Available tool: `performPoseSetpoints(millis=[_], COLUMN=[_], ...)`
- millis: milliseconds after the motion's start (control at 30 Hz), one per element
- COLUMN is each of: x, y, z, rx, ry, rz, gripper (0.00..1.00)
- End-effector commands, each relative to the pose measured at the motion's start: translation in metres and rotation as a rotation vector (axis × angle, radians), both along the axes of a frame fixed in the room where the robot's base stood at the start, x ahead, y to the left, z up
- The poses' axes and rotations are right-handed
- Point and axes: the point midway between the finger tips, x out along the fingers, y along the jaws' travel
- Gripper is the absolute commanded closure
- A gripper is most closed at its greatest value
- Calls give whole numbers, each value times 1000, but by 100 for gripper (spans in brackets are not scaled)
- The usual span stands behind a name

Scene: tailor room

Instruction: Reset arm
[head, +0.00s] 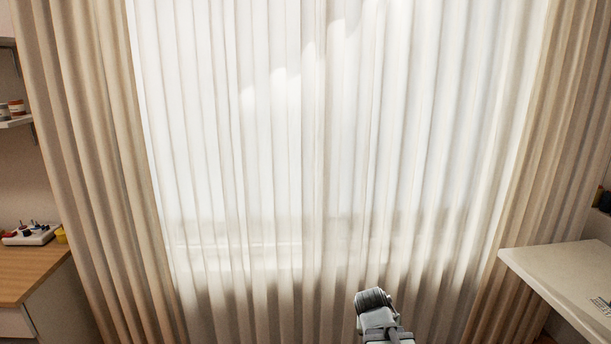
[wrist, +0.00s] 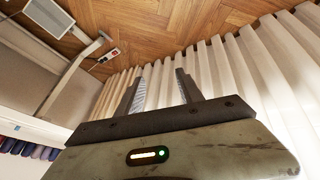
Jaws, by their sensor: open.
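My gripper (wrist: 160,90) shows in the wrist view, with its two fingers apart and nothing between them. Behind the fingers are pale curtain folds and a wooden herringbone floor. In the head view a grey part of my arm shows at the bottom, right of centre, in front of the curtain; the gripper fingers cannot be made out there.
Sheer white curtains (head: 300,150) fill the middle, with beige drapes (head: 85,150) on the left side. A wooden-topped cabinet (head: 30,272) stands at the left and a white table (head: 570,270) at the right. The wrist view shows a power strip (wrist: 108,56).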

Motion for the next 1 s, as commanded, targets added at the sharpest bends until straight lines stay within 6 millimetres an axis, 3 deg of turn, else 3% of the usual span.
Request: performPoseSetpoints(millis=[100, 233, 300, 633, 767, 1000], x=[-37, -84, -83, -82, -82, -82], y=[40, 78, 75, 74, 74, 74], z=[-20, -27, 5, 91, 103, 99], rx=[158, 294, 281, 278, 278, 277], ry=[185, 402, 403, 399, 398, 398], rz=[74, 234, 254, 249, 248, 247], gripper=[56, 56, 56, 56, 56, 56])
